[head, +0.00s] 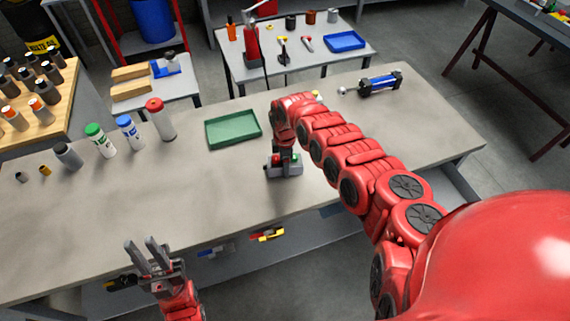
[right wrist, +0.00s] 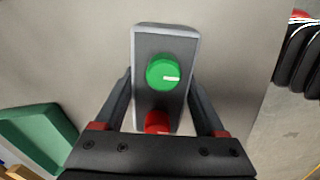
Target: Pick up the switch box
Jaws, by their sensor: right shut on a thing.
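The switch box (head: 285,170) is a small grey box with a green knob and a red button on its top face. It is near the middle of the workbench in the head view, under my right gripper (head: 286,158). In the right wrist view the switch box (right wrist: 163,45) lies between the two fingers of my right gripper (right wrist: 163,110), which is shut on its sides. The gripper body partly covers the red button. I cannot tell whether the box touches the bench. My left gripper (head: 150,252) is open and empty in front of the bench's near edge.
A green tray (head: 233,129) lies on the workbench (head: 220,190) left of and behind the switch box. Several bottles, one with a red cap (head: 159,118), stand at the left. A blue and black part (head: 380,83) lies at the back right.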

